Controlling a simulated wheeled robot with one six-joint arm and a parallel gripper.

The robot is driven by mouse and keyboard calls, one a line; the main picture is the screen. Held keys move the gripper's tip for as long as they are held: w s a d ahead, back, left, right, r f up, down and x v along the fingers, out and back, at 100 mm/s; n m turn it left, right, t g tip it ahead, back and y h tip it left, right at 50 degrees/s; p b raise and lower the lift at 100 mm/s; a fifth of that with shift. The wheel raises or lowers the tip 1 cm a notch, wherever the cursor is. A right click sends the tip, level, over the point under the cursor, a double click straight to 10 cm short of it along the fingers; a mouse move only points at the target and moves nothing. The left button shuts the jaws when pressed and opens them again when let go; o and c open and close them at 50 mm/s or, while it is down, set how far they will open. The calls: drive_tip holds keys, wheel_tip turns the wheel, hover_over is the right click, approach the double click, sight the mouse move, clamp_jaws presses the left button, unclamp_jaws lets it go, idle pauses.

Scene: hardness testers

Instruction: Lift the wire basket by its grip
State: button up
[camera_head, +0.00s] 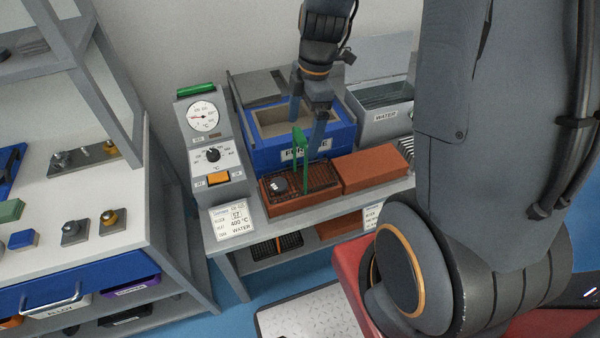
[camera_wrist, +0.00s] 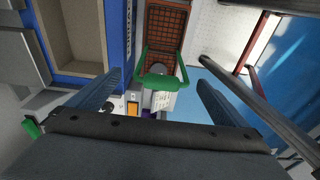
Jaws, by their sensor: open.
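The wire basket (camera_head: 318,178) is a dark mesh tray resting on a reddish-brown brick block on the bench. Its green grip (camera_head: 306,160) stands up above it, and a dark round piece (camera_head: 279,185) sits in its left end. My gripper (camera_head: 307,130) points down above the basket with its fingers apart, close to the top of the grip. In the wrist view, the basket (camera_wrist: 166,38) lies beyond the grip (camera_wrist: 158,82), which appears between my two open fingertips (camera_wrist: 158,78). No contact is clear.
A blue open-topped furnace (camera_head: 262,157) stands right behind the basket. A water tank (camera_head: 385,128) is at the back right. A second brick block (camera_head: 376,168) adjoins on the right. A control panel with a gauge (camera_head: 203,116) stands at the left. A label card (camera_head: 233,220) is in front.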

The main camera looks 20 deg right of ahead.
wheel_tip(320, 180, down, 8)
drive_tip(key=a+p, duration=0.1)
drive_tip(key=p, duration=0.1)
drive_tip(key=shift+s+a+r, duration=0.15)
drive_tip(key=shift+a+r, duration=0.05)
drive_tip(key=shift+a, duration=0.05)
drive_tip(key=c, duration=1.8)
drive_tip(key=shift+c, duration=0.2)
drive_tip(key=shift+r, duration=0.25)
